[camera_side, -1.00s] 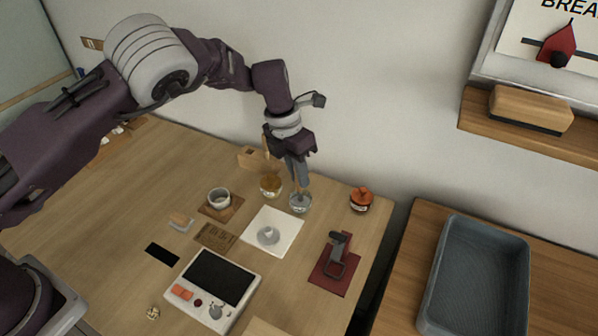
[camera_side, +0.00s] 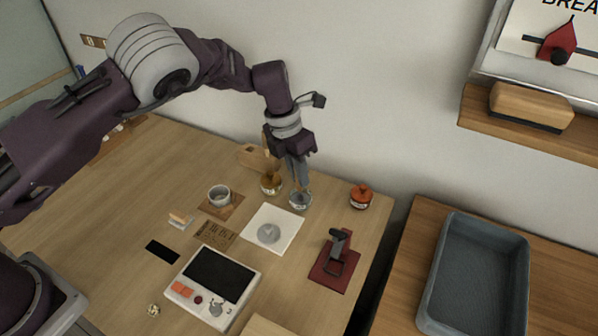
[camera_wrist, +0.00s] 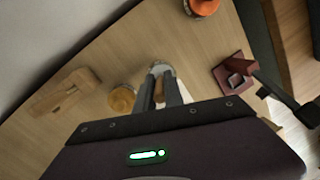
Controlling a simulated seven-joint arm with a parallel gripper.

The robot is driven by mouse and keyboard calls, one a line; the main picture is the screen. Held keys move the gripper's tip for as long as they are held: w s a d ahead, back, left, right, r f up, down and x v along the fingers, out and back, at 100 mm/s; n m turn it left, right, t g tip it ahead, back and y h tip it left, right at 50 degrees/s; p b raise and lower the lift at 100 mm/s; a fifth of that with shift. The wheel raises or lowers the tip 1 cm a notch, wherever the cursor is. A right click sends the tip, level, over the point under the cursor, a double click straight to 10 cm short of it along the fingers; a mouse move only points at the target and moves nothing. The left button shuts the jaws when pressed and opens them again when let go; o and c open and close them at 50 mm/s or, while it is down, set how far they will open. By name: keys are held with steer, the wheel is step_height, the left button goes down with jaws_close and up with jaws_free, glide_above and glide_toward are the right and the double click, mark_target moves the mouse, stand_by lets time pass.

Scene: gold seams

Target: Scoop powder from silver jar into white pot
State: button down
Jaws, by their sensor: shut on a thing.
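The silver jar (camera_side: 300,203) is a small clear-grey jar near the back of the table. My gripper (camera_side: 298,180) points down right above it, with its fingertips at or just inside the mouth. The fingers are shut on a thin tan tool, mostly hidden between them. In the wrist view my gripper (camera_wrist: 160,72) meets the jar's pale rim (camera_wrist: 163,66). The powder inside is too small to make out. The white pot (camera_side: 219,191) stands upright on a brown mat to the left, apart from my gripper.
A gold jar (camera_side: 271,184) stands close to the left of the silver jar, and an orange-topped jar (camera_side: 361,195) to the right. A white sheet (camera_side: 284,221) with a grey round patch lies in front. A panel with a dark screen (camera_side: 219,275) and a red mat (camera_side: 327,281) lie nearer.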

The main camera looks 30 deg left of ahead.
steer(key=shift+r, duration=0.1)
steer(key=shift+r, duration=3.45)
steer(key=shift+a, duration=0.15)
steer(key=s+a+g+y, duration=0.1)
steer(key=s+a, duration=0.3)
steer(key=a, duration=0.4)
steer(key=s+a+g, duration=0.1)
steer(key=s+a, duration=0.2)
steer(key=a, duration=0.6)
steer(key=f, duration=0.6)
steer(key=shift+d+f, duration=0.15)
steer(key=shift+d, duration=0.1)
steer(key=shift+s+f, duration=0.2)
steer(key=shift+f, duration=0.65)
